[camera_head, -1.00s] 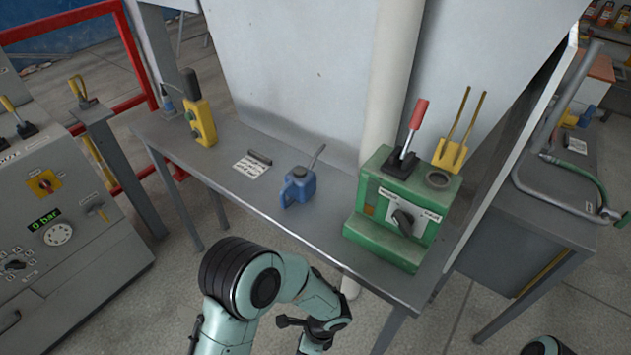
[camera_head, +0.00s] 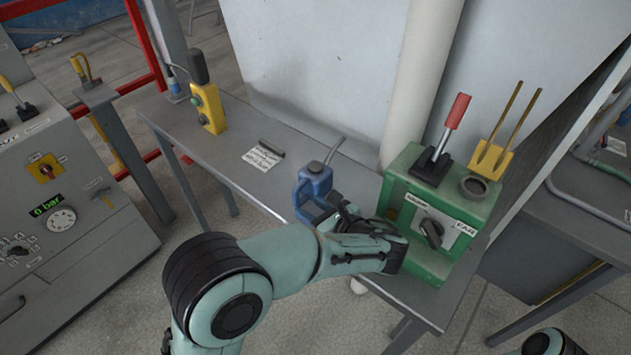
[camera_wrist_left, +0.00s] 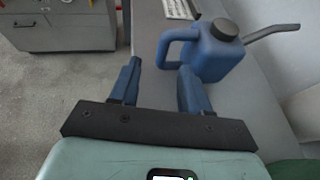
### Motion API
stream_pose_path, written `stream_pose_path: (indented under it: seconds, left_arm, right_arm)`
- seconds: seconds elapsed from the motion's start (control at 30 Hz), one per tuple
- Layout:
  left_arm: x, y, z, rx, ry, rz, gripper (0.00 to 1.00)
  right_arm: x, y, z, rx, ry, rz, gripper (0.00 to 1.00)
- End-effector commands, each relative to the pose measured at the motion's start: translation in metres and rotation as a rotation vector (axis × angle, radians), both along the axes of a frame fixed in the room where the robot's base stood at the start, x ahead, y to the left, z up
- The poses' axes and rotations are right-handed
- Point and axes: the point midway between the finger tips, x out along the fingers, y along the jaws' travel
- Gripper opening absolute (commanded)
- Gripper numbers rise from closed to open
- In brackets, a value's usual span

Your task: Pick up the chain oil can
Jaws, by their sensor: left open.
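The chain oil can is a blue can (camera_head: 316,182) with a dark cap, a side handle and a thin grey spout, standing upright on the grey narrow table (camera_head: 222,165). In the left wrist view the can (camera_wrist_left: 217,55) is just ahead, its handle toward the jaws and its spout pointing right. My left gripper (camera_head: 335,211) is at the can's near right side in the head view, partly overlapping it. In the left wrist view the open jaws (camera_wrist_left: 158,82) have the handle at and just beyond their tips; contact cannot be told. My right gripper is not visible.
A green control box (camera_head: 440,205) with a red-handled lever stands right of the can, close to my left wrist. A pale pipe (camera_head: 425,75) and wall rise behind the table.

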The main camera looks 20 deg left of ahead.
Motion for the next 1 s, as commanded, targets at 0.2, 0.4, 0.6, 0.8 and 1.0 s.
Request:
stream_pose_path:
  seconds: [0.2, 0.4, 0.6, 0.8, 1.0]
  left_arm:
    - [0.008, 0.013, -0.006, 0.0, 0.001, 0.002, 0.47]
    - [0.025, 0.036, -0.018, 0.001, 0.001, 0.001, 0.47]
    - [0.032, 0.045, -0.022, -0.001, 0.0, -0.002, 0.47]
    - [0.032, 0.045, -0.022, -0.001, 0.0, -0.002, 0.4]
    - [0.031, 0.045, -0.022, -0.001, 0.0, -0.002, 0.0]
  right_arm:
    - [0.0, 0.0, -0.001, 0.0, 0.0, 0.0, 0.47]
    - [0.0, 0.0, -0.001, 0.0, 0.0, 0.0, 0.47]
    - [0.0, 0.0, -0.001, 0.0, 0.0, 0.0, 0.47]
    - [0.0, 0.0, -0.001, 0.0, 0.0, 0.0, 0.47]
    - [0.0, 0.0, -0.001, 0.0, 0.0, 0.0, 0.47]
